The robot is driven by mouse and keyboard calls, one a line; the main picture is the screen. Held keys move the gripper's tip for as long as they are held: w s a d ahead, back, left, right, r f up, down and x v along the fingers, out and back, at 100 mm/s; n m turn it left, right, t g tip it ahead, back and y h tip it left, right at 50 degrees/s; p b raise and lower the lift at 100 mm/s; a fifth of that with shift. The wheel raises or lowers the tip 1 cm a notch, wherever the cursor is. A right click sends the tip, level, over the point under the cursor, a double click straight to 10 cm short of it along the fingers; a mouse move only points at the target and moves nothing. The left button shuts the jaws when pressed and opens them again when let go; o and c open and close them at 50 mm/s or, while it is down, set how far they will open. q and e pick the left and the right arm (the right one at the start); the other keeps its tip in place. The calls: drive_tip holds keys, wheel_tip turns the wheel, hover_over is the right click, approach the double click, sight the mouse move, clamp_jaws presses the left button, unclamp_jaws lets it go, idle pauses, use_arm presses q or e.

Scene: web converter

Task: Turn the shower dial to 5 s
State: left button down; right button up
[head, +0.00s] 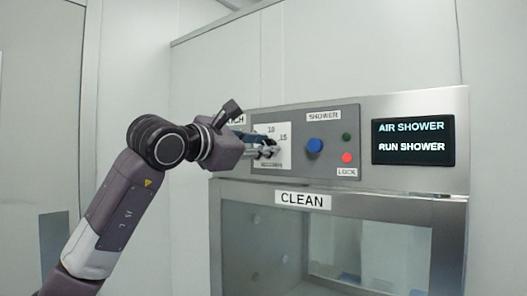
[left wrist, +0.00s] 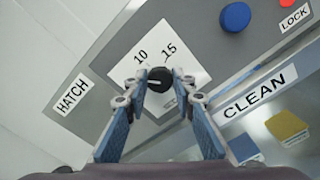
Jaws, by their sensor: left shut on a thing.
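The shower dial (left wrist: 158,79) is a small black knob with a white pointer line, on a white scale plate (left wrist: 126,70) marked 10 and 15. In the left wrist view the pointer appears to lie toward the left finger; its exact reading is hard to tell. The scale plate also shows in the head view (head: 286,158), with the lower marks covered. My left gripper (left wrist: 161,82) is shut on the dial, one finger on each side. In the head view my left gripper (head: 268,149) hides most of the dial. My right gripper is not in view.
Below is a glass hatch door (head: 290,240) labelled CLEAN. Coloured blocks (left wrist: 287,125) show behind the glass.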

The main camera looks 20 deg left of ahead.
use_arm(q)
drive_tip(key=shift+f+n+b, duration=0.15)
drive_tip(key=shift+n+b, duration=0.45)
drive_tip(key=shift+n, duration=1.3)
drive_tip(key=c, duration=1.6)
unclamp_jaws()
drive_tip(key=v, duration=1.2)
